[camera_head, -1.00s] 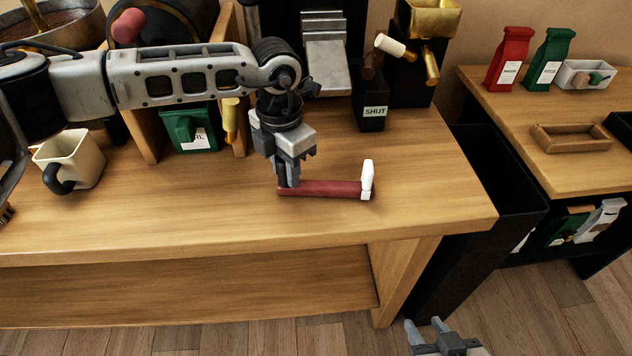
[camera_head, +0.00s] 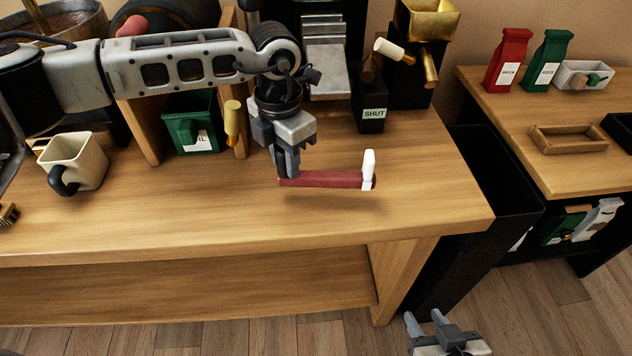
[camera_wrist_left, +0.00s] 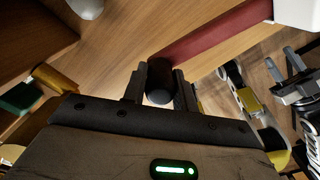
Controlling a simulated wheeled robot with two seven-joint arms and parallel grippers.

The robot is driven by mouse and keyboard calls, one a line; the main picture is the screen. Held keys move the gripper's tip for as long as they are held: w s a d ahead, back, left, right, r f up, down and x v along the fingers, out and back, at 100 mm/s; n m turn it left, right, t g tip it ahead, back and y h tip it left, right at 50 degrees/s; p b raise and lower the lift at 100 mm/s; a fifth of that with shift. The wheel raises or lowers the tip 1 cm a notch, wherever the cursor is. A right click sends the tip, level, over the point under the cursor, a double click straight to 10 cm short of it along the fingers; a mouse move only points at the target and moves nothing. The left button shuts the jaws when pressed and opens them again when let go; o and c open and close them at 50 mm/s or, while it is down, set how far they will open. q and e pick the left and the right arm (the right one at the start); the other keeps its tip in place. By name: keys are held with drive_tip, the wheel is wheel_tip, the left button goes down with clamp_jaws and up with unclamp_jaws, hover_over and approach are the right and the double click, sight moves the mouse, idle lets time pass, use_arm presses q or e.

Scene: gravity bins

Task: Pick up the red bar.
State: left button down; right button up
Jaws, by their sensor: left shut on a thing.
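The red bar (camera_head: 325,179) has a white piece (camera_head: 369,169) standing up at its right end. My left gripper (camera_head: 288,172) points down and is shut on the bar's left end. The bar is held level a little above the wooden table, with a shadow beneath it. In the left wrist view the red bar (camera_wrist_left: 212,38) runs off to the upper right from between the fingers (camera_wrist_left: 160,88), and a dark round end shows there. My right gripper (camera_head: 428,322) is low at the bottom edge over the floor, its two fingers apart and empty.
A cream mug (camera_head: 82,160) stands on the table at left. A green bin (camera_head: 193,122) sits in a wooden frame behind my left arm. A black block labelled SHUT (camera_head: 371,108) stands behind the bar. The table (camera_head: 420,205) is clear around the bar.

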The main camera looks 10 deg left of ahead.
use_arm(q)
drive_tip(key=shift+r+p, duration=0.55)
drive_tip(key=shift+r, duration=0.65)
drive_tip(key=shift+r+p, duration=0.35)
drive_tip(key=shift+r, duration=0.4)
